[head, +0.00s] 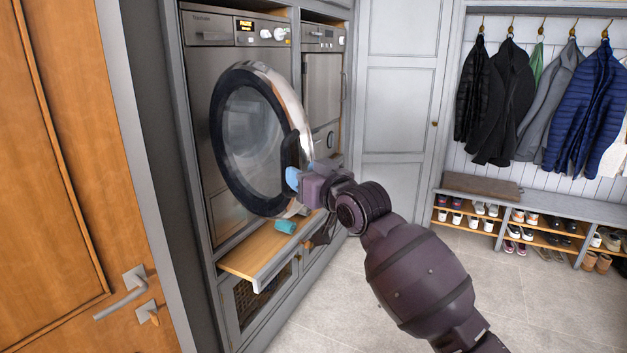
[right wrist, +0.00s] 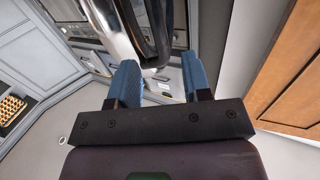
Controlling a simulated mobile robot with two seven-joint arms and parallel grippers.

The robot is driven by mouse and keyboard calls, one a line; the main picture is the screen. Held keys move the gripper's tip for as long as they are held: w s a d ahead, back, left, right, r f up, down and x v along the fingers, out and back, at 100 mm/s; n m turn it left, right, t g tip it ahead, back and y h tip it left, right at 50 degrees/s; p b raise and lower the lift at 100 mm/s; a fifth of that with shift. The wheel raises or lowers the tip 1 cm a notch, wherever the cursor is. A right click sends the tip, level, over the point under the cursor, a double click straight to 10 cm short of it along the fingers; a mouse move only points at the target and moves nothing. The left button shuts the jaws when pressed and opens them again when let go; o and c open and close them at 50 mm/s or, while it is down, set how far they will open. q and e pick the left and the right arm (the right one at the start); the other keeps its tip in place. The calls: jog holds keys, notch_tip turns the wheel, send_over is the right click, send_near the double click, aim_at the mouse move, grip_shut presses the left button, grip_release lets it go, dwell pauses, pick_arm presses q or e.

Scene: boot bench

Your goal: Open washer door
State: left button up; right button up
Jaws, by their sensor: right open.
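The washer door (head: 250,130) is a round glass window in a dark ring with a thick chrome rim, on the steel washer (head: 195,110). Its rim stands out from the front; I cannot tell how far it is ajar. A dark handle (head: 290,150) sits on its right edge. My right gripper (head: 293,178) is open at the lower right of the door, with its blue fingers by the handle. In the right wrist view, the chrome and black door edge (right wrist: 150,30) lies ahead of the two spread fingers (right wrist: 160,80). My left gripper is out of view.
A wooden pull-out shelf (head: 250,262) below the washer holds a teal cylinder (head: 286,226). A second appliance (head: 322,80) stands to the right. A wooden door (head: 50,180) is at left. Coats and a shoe bench (head: 560,207) are at the right; the floor (head: 520,300) is clear.

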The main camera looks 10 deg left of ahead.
jog(key=shift+v, duration=1.45)
notch_tip(320, 180, up, 4)
jog(key=d+n+t, duration=0.1)
jog(key=d+t, duration=0.1)
jog(key=d+f+m+t+h, duration=0.1)
jog(key=d+f+t, duration=0.15)
jog(key=d, duration=0.35)
jog(key=s+d+f+m+t+h, duration=0.1)
jog(key=s+d+f+m+h, duration=0.2)
jog(key=d+f, duration=0.65)
jog(key=s+d+f+m+h, duration=0.2)
jog(key=d+f+h, duration=0.2)
jog(key=d+f, duration=0.55)
jog(key=s+d+f+m+g+h, duration=0.1)
jog(key=s+d+f+h, duration=0.1)
jog(key=s+d+f, duration=0.3)
jog(key=s+d+f+m+g+h, duration=0.1)
jog(key=s+d+f, duration=0.4)
jog(key=s+f, duration=0.7)
jog(key=s+d+f+m+g+h, duration=0.1)
jog(key=s+d+f+g+h, duration=0.2)
jog(key=s+f, duration=0.6)
jog(key=shift+s+d+f+m, duration=0.3)
jog(key=shift+s+d, duration=0.45)
jog(key=shift+d, duration=0.5)
